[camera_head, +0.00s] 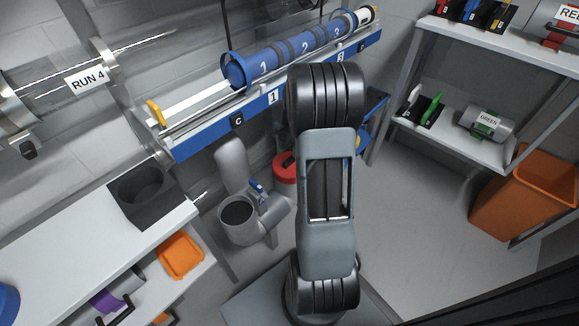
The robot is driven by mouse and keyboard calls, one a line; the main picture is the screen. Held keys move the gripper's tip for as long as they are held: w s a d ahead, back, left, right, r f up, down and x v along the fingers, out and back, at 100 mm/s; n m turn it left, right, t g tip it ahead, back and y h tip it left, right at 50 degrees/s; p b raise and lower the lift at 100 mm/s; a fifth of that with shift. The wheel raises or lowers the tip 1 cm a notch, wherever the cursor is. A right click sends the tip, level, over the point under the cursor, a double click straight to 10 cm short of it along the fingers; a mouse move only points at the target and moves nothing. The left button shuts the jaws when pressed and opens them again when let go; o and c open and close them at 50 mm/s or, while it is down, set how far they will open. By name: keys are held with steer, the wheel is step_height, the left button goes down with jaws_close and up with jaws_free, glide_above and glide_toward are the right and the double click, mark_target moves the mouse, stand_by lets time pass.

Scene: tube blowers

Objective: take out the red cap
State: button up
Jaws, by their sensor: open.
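No part that I can tell for sure is a red cap shows. A grey canister (565,14) with a label reading "RE", cut off by the frame, lies on the upper right shelf and has a red part (556,40) low on it. A round red-topped object (285,168) with a dark piece on it stands on the floor behind my arm, partly hidden; I cannot tell what it is. My arm stands upright in the middle of the view, and my gripper is not visible.
A blue numbered tube (290,55) lies on a blue-edged rail (210,136). A grey pipe fitting (238,217) stands below. A green-labelled canister (487,122) is on the lower right shelf (450,139). An orange bin (520,205) stands right. A bench (60,235) is left. Floor right of my arm is clear.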

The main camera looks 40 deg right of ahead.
mark_target(290, 158)
steer(key=f+b, duration=0.2)
steer(key=f, duration=0.3)
steer(key=shift+a+b, duration=0.25)
steer(key=shift+b, duration=0.15)
jaws_close()
